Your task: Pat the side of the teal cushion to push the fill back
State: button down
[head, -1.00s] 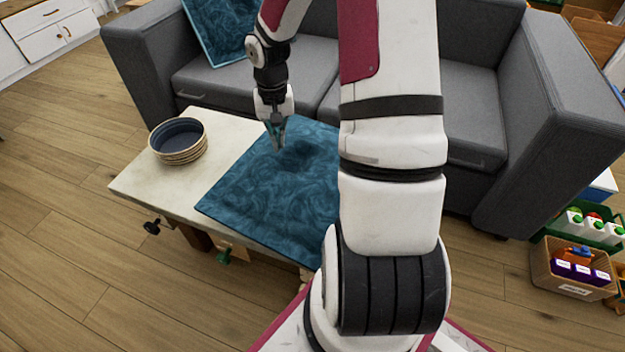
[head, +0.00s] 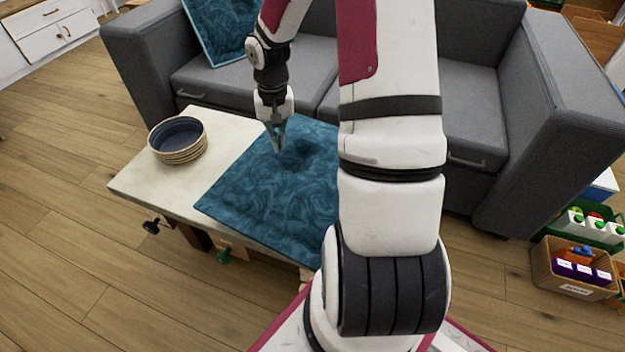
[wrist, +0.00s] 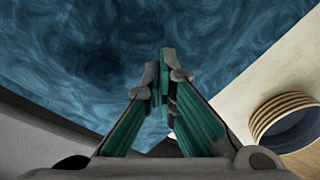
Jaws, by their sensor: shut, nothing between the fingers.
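The teal cushion (head: 262,195) lies flat on the low table, with a dark dent in its upper middle. My arm hides its right part in the head view. My gripper (head: 277,151) is shut and empty, pointing down at the cushion's far left part, beside the dent. In the wrist view the closed fingertips (wrist: 164,72) show in front of the cushion (wrist: 225,40), with the dent to their left. I cannot tell whether the tips touch the fabric.
The pale table (head: 150,188) bears a stack of bowls (head: 178,142) left of the cushion. The grey sofa (head: 150,65) stands close behind, with another teal cushion (head: 222,28) on it. Baskets (head: 572,268) are at the right. The floor at left is clear.

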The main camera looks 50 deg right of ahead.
jog(key=shift+f+b, duration=0.5)
jog(key=shift+f, duration=0.25)
jog(key=shift+r, duration=0.15)
notch_tip(320, 180, up, 9)
jog(key=p, duration=0.7)
jog(key=shift+p, duration=0.35)
